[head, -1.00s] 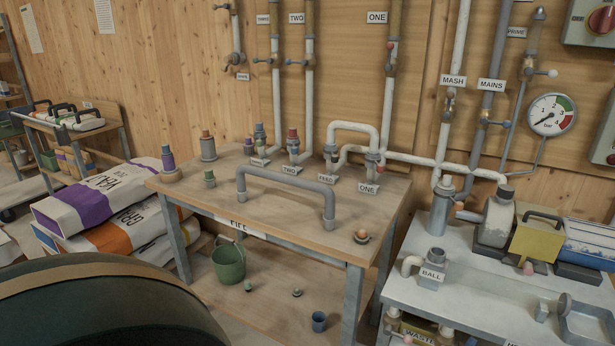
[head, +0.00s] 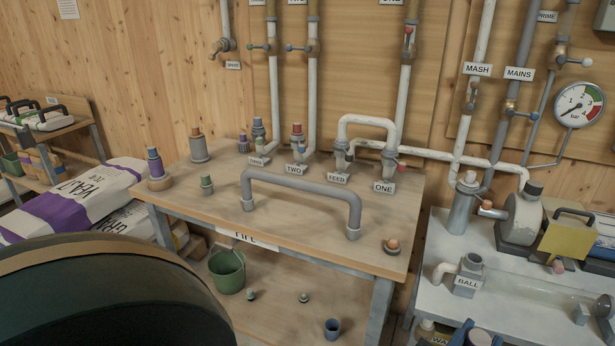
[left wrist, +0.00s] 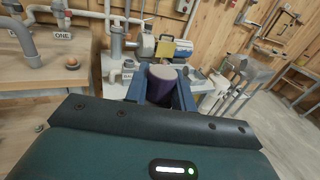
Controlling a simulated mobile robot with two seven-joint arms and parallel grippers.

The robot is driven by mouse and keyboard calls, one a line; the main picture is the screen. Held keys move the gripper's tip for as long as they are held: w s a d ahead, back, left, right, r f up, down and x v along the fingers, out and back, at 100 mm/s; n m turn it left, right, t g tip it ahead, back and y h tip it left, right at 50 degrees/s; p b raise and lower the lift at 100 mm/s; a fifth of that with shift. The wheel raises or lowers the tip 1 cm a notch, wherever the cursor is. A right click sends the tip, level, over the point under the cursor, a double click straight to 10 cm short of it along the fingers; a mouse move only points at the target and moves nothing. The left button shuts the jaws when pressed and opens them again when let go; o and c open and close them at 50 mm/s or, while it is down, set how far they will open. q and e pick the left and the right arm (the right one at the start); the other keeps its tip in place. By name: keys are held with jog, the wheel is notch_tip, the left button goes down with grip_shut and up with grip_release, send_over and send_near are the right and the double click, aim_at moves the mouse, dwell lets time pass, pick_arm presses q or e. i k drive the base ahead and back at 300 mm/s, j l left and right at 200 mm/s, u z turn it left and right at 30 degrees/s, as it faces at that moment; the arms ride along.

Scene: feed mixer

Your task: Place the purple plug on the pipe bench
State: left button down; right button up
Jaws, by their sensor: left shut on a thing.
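My left gripper (left wrist: 166,95) is shut on the purple plug (left wrist: 168,88), a dark purple cylinder with a paler top, seen between blue fingers in the left wrist view. In the head view, my left gripper (head: 486,339) shows only partly at the bottom right edge, in front of the side table. The pipe bench (head: 300,222) is a wooden table with a front label, left of the gripper. It also shows at the left of the left wrist view (left wrist: 40,72). The held plug is apart from the bench. My right gripper is not in view.
A grey pipe loop (head: 300,184) stands on the bench. Several capped fittings stand at its back and left, and a small orange-topped fitting (head: 392,246) at its front right. The front middle is clear. The side table (head: 432,255) holds a BALL fitting (head: 466,280).

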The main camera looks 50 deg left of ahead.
aim_at(240, 172)
jog(key=j+z, duration=0.1)
jog(key=j, duration=0.35)
jog(key=k+j+z, duration=0.1)
jog(key=j, duration=0.4)
jog(key=j+z, duration=0.1)
jog(key=j, duration=0.35)
jog(key=k+j, duration=0.15)
jog(key=j, duration=0.3)
jog(key=k+j+z, duration=0.15)
jog(key=j, duration=0.3)
jog(key=j+z, duration=0.1)
jog(key=j, duration=0.8)
jog(key=k+j+z, duration=0.15)
jog(key=j, duration=0.35)
